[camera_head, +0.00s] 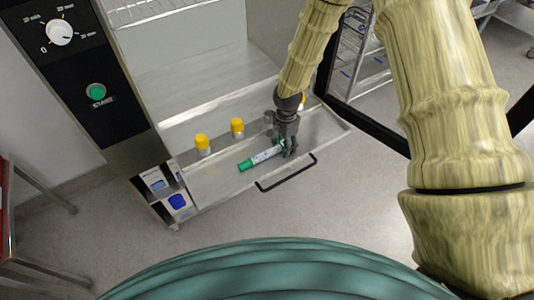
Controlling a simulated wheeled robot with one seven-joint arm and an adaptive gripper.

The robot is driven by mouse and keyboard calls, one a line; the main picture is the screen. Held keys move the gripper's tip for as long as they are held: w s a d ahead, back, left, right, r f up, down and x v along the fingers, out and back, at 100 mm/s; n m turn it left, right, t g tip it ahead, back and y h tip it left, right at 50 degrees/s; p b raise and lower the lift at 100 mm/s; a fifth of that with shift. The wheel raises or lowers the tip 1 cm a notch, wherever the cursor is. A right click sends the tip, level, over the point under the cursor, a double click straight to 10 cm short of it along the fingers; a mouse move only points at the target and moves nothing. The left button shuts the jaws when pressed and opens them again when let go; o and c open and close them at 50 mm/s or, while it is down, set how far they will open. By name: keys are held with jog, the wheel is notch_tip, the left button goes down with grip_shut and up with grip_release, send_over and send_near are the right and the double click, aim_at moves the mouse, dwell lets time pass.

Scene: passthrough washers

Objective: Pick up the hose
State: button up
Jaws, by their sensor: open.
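I cannot make out a clear hose. A slim green-and-white, marker-like item (260,158) lies slanted on the metal drawer or lowered door (222,181) of the washer. My gripper (290,152) is low over this surface, pointing down at the item's right end. Its fingers are apart. The item's right end is partly hidden by the gripper, and I cannot tell whether they touch.
Yellow-capped containers (202,143) stand in a row behind the item. A black handle (287,173) runs along the front edge. The washer's control panel (78,70) is at left, with a wire rack (358,55) at right. The floor in front is clear.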

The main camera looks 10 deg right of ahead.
jog(key=c, duration=1.1)
jog(key=shift+r, duration=0.1)
